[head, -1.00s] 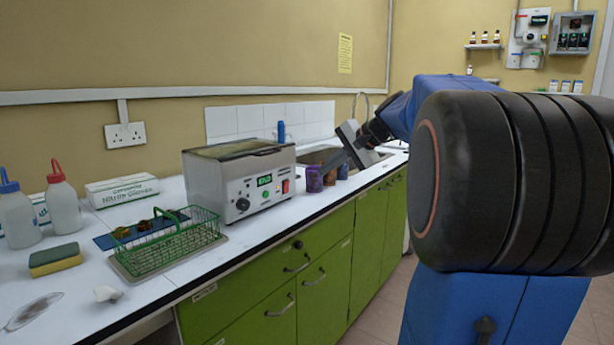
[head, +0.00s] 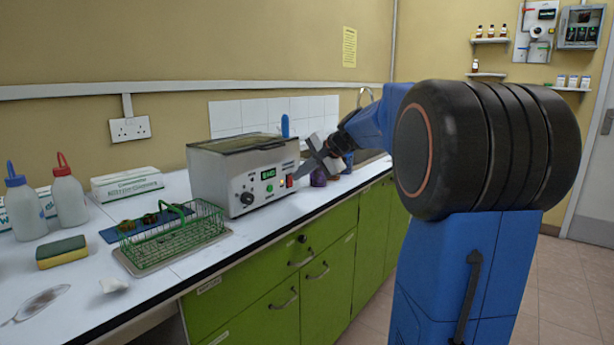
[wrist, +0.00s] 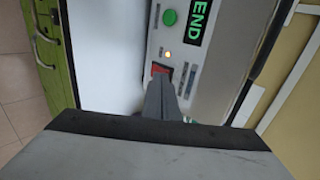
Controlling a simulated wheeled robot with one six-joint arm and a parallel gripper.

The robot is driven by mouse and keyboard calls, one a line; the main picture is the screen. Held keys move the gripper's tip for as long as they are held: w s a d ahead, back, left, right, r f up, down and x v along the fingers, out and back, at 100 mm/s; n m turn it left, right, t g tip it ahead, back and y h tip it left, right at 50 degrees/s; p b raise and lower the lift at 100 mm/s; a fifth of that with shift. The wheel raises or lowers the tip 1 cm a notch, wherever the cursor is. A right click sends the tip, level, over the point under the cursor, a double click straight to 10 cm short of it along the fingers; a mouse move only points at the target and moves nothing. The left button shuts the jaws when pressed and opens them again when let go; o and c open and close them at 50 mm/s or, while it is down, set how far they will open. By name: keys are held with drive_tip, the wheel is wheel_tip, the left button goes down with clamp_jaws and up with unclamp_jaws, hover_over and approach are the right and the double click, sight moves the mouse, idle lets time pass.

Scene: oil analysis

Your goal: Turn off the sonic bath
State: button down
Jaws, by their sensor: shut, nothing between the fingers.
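The sonic bath (head: 218,178) is a grey box with a dark lid on the white bench, its front panel facing the room. The panel has a dark knob, a green lit display, a green button and a red rocker switch (head: 289,181). In the wrist view the display (wrist: 201,20) reads "END", with a green button (wrist: 169,18) and a lit amber lamp beside it. My gripper (head: 299,176) is shut and empty, its tips at the red switch (wrist: 160,70). The fingers (wrist: 162,90) cover part of the switch; I cannot tell if they touch it.
A green wire basket (head: 175,232) stands on a tray left of the bath. A sponge (head: 62,252), two wash bottles and a glove box (head: 127,184) are further left. A purple container (head: 318,177) stands just behind my gripper.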

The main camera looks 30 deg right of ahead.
drive_tip(key=shift+w+a, duration=0.1)
drive_tip(key=shift+w, duration=0.1)
drive_tip(key=shift+w+a+r, duration=0.15)
drive_tip(key=shift+w, duration=0.2)
drive_tip(key=shift+r, duration=0.2)
drive_tip(key=shift+r, duration=0.65)
